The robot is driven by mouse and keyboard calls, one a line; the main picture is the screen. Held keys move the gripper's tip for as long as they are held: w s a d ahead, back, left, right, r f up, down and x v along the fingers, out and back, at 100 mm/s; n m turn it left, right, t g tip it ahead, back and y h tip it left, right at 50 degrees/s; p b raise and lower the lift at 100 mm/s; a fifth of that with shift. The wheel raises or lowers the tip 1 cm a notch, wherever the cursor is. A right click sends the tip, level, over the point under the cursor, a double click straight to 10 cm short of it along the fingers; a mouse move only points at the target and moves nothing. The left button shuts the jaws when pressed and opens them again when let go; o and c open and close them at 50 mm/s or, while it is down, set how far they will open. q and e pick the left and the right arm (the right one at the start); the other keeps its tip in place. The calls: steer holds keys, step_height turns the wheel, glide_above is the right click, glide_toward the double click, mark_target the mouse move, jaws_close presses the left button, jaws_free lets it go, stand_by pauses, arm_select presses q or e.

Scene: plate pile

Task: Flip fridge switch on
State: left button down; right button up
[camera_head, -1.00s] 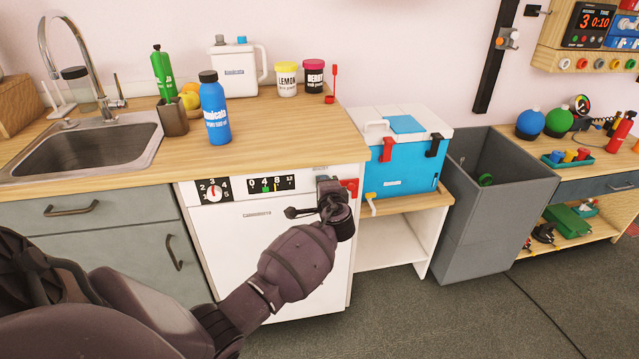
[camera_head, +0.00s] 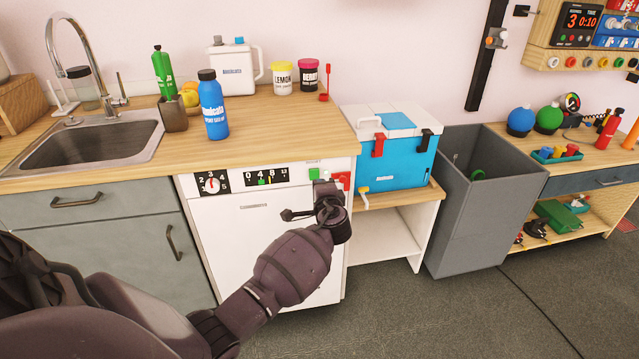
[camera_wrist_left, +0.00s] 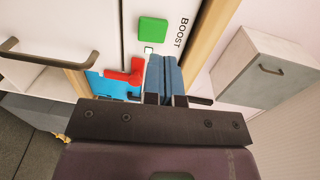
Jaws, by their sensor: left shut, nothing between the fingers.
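The white fridge front (camera_head: 243,240) stands under the wooden counter, with a control panel along its top edge. A green square switch (camera_head: 314,173) and a red piece (camera_head: 341,180) show at the panel's right end. In the left wrist view the green square (camera_wrist_left: 152,30) lies beside the word BOOST, with a small white square near it. My left gripper (camera_wrist_left: 164,62) is shut and empty, its blue fingertips close to the green square and apart from it in the picture. In the head view my wrist hides the fingertips and part of the panel. My right gripper is not in view.
A blue and white cooler (camera_head: 400,160) stands on a low shelf just right of the fridge. A grey bin (camera_head: 480,215) is further right. Bottles and jars stand on the counter (camera_head: 265,125), beside the sink (camera_head: 95,140). The floor in front is clear.

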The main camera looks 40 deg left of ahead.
arm_select(q)
steer(key=p+v, duration=0.1)
steer(key=v, duration=0.7)
steer(key=shift+s+d, duration=0.25)
steer(key=w+d+n+t+h, duration=0.1)
steer(key=w+d+t+h, duration=0.15)
steer(key=d+h, duration=0.4)
steer(key=s+d+f+n+h+p, duration=0.15)
steer(key=s+d+h, duration=0.25)
steer(key=s, duration=0.4)
steer(key=s+f+n+g, duration=0.1)
steer(key=s+f, duration=0.2)
steer(key=s, duration=0.6)
steer(key=s+f+n+h+p, duration=0.1)
steer(key=s+f+n, duration=0.1)
steer(key=s, duration=0.7)
steer(key=s+f+n+g+h+p, duration=0.1)
steer(key=s+f, duration=0.3)
steer(key=s, duration=0.5)
steer(key=shift+s+d+f+g, duration=0.15)
steer(key=shift+s+f+g, duration=0.15)
steer(key=shift+s+g, duration=0.05)
